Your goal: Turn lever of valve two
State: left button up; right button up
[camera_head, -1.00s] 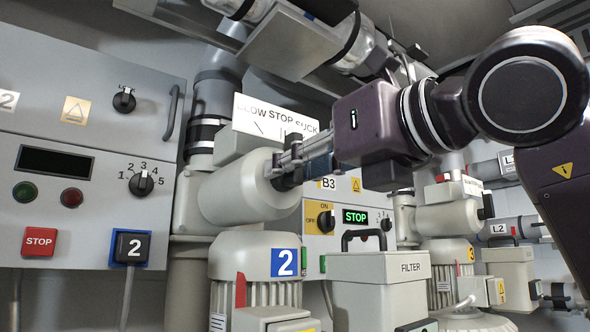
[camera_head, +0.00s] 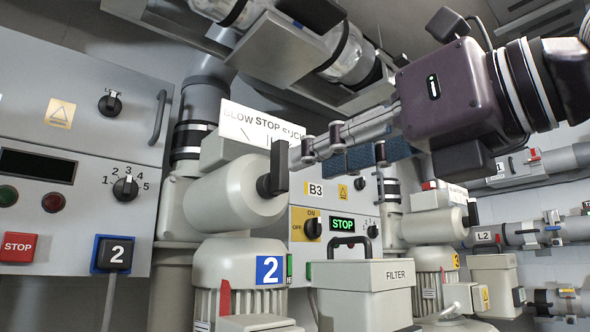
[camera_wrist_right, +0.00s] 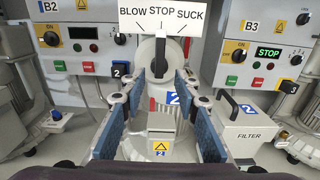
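The black lever (camera_head: 279,168) of valve two stands upright on the end of the pale round valve body (camera_head: 228,204). Above it is the white BLOW STOP SUCK sign (camera_head: 262,120); in the right wrist view the lever (camera_wrist_right: 160,57) points up under STOP. A blue 2 label (camera_head: 270,269) is on the motor below. My right gripper (camera_head: 318,152) is to the right of the lever, apart from it. In the right wrist view its blue-padded fingers (camera_wrist_right: 160,88) are spread and empty, with the lever ahead between them. My left gripper is not in view.
The B3 box (camera_head: 330,212) shows a green STOP display (camera_head: 342,224). A FILTER box (camera_head: 362,285) with a black handle stands below my right gripper. A control panel (camera_head: 75,170) with knobs and buttons fills the left. Pipes (camera_head: 345,55) run overhead.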

jog(key=shift+v, duration=1.85)
